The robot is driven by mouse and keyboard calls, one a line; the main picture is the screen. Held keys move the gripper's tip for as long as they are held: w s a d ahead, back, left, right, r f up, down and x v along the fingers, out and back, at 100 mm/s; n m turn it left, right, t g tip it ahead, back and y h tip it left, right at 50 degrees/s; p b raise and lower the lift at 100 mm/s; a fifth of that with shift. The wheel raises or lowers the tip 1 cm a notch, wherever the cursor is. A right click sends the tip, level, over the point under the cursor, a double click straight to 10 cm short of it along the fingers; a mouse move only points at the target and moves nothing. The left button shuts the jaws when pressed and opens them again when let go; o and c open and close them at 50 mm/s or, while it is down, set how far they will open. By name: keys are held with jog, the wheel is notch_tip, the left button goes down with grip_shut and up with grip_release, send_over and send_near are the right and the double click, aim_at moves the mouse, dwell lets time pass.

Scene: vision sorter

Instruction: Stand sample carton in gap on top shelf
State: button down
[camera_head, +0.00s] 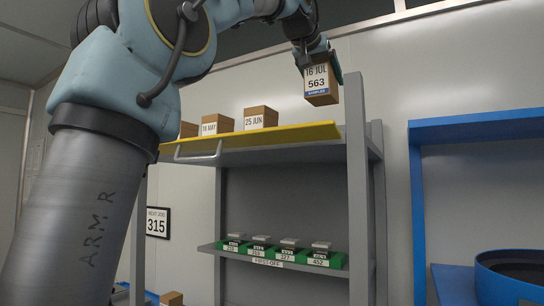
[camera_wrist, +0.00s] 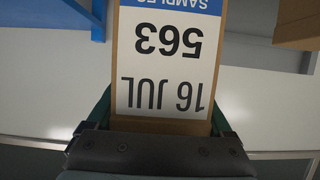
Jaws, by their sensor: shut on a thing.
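The sample carton (camera_head: 318,88) is brown with a white label reading 16 JUL 563 and a blue strip. My gripper (camera_head: 318,58) is shut on its upper part and holds it upright in the air, above the right end of the top shelf (camera_head: 270,152). The wrist view shows the carton's label (camera_wrist: 168,60) upside down between my fingers. On the top shelf stand a carton marked 25 JUN (camera_head: 260,118), one marked 18 MAY (camera_head: 217,125) and a partly hidden one (camera_head: 188,130). Clear shelf room shows right of the 25 JUN carton; its depth is hidden.
A yellow board (camera_head: 290,134) with a grey handle runs along the top shelf's front. A grey post (camera_head: 357,190) stands at the right. The lower shelf holds several green trays (camera_head: 318,260). A blue frame (camera_head: 417,200) and blue drum (camera_head: 510,268) are farther right.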

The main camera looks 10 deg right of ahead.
aim_at(310, 84)
jog(key=shift+w+d+f, duration=0.1)
jog(key=shift+w+d, duration=0.05)
jog(key=shift+f, duration=4.75)
jog(key=shift+f, duration=0.2)
grip_release()
jog(key=shift+r, duration=0.25)
jog(key=b+v, duration=0.4)
jog(key=v, duration=0.7)
jog(key=shift+s+a+b, duration=0.3)
jog(key=shift+b, duration=0.1)
